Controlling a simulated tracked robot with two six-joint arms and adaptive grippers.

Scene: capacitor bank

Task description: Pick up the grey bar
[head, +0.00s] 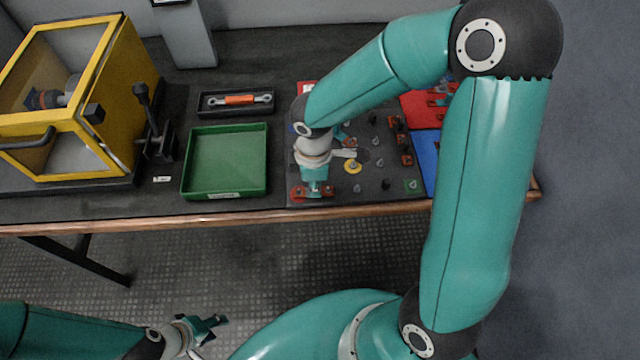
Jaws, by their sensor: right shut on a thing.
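My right gripper (314,188) points down at the front left of the dark board (375,195). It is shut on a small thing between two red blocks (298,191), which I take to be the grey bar. The bar itself is mostly hidden by the fingers, and I cannot tell if it is clear of the board. My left gripper (213,328) is low at the bottom of the view, in front of the table and far from the board. Its fingers are too small to tell open from shut.
A green tray (225,190) stands left of the board. Behind it is a black tray (210,110) with an orange tool (240,99). A yellow-framed case (118,75) stands far left. Red (418,112) and blue (424,150) areas lie right. Several small parts stand on the board.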

